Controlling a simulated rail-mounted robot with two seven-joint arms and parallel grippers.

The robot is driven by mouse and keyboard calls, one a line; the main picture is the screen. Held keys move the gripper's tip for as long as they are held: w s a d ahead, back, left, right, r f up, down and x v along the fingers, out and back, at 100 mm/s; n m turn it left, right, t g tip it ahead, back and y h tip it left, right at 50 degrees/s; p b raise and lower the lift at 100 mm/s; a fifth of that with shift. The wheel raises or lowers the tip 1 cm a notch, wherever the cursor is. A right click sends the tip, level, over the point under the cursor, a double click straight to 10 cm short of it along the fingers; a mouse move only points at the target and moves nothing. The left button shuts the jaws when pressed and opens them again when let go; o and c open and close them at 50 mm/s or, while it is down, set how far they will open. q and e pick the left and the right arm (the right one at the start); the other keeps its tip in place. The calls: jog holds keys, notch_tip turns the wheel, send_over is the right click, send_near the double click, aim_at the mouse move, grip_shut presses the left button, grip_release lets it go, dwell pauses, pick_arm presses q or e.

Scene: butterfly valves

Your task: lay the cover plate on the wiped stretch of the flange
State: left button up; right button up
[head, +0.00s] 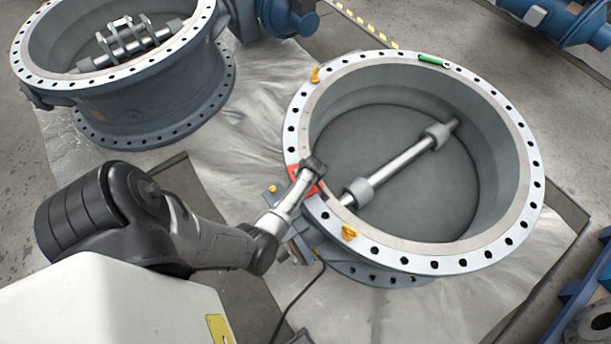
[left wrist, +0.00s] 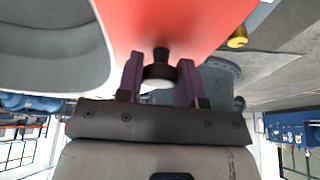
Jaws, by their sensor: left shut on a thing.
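The cover plate is red and lies along the left rim of the large valve's flange (head: 420,252) in the head view; its red surface (head: 294,173) shows partly beside my gripper. My left gripper (head: 311,168) is over the plate and hides part of it. In the left wrist view the plate (left wrist: 200,25) fills the top middle, and my left gripper (left wrist: 160,76) is shut on its dark knob (left wrist: 160,56). I cannot tell whether the plate touches the flange. My right gripper is not in view.
A yellow-orange fitting (head: 349,232) sits on the rim just below the plate, another (head: 315,74) at the upper left. A green tool (head: 433,60) lies on the far rim. A shaft (head: 400,161) crosses the bore. A second valve (head: 150,95) stands at the upper left.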

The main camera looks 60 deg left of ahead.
pick_arm(q)
jog(key=shift+r, duration=0.1)
jog(key=shift+w+f, duration=0.1)
jog(key=shift+f, duration=0.1)
jog(key=o, duration=1)
jog(key=shift+d+r+p, duration=0.1)
jog(key=shift+r+p, duration=0.2)
jog(key=shift+r, duration=0.25)
jog(key=s+d+r+m+t+p, duration=0.1)
jog(key=s+d+r+m+p, duration=0.2)
jog(key=r, duration=0.5)
jog(key=s+d+r+m+t+p, duration=0.15)
jog(key=d+r+m, duration=0.25)
jog(key=r, duration=0.5)
jog(key=s+d+r+m+h, duration=0.1)
jog(key=s+d+r+m, duration=0.1)
jog(key=s+d+m, duration=0.2)
jog(key=s+d+r+m+h, duration=0.2)
jog(key=s+d+r+m, duration=0.1)
jog(key=d, duration=0.4)
jog(key=s+d+r+m+h, duration=0.1)
jog(key=s+d+r+m, duration=0.1)
jog(key=s+d+m, duration=0.3)
jog(key=shift+s+d+r+t+h+b, duration=0.25)
jog(key=shift+s+d+t+h+b, duration=0.1)
jog(key=shift+s+d, duration=0.45)
